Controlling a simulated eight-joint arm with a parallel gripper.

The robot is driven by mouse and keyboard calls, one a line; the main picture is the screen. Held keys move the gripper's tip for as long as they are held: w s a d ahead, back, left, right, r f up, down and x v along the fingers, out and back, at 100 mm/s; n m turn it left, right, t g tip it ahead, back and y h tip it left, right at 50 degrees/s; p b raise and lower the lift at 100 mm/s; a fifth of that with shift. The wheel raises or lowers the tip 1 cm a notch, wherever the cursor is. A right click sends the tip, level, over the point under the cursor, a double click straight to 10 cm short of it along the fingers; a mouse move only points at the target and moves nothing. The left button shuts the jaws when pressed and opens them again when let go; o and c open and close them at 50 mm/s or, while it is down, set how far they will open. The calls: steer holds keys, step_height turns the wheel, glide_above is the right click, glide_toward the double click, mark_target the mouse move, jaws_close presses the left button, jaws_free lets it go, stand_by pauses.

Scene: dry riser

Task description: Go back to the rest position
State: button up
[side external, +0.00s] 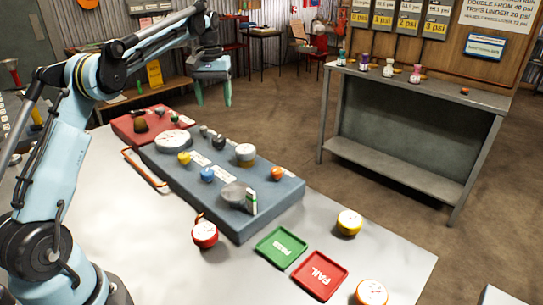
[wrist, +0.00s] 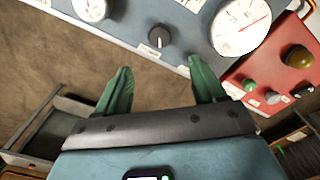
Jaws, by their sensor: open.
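My gripper (wrist: 160,88) is open and empty, with its two green fingers spread apart. In the side external view my gripper (side external: 213,95) hangs beyond the far end of the grey-blue panel, above the floor. The grey-blue panel (side external: 240,222) lies on the pale table and carries a large white gauge (side external: 173,141), a smaller gauge (side external: 245,153) and several coloured knobs. In the wrist view a black knob (wrist: 158,38) and the large gauge (wrist: 240,27) appear ahead of the fingers. Nothing touches the fingers.
A red panel (side external: 128,131) adjoins the far end. A green tray (side external: 280,247), a red tray (side external: 320,275), a red gauge (side external: 204,234) and yellow gauges (side external: 349,222) sit on the table (side external: 150,240). A shelf bench (side external: 415,120) with small bottles stands at the right.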

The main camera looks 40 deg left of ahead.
steer(key=s+d+r+m+t, duration=0.2)
steer(key=s+d, duration=0.1)
steer(key=d, duration=0.4)
steer(key=s+d+r+m+t, duration=0.1)
steer(key=s+d+r+m, duration=0.1)
steer(key=s+d, duration=0.35)
steer(key=s+d+f+m+t, duration=0.3)
steer(key=s+d+f+t, duration=0.1)
steer(key=s+d+f, duration=0.4)
steer(key=s+d, duration=0.2)
steer(key=shift+s+d+f+m, duration=0.35)
steer(key=shift+s+m, duration=0.05)
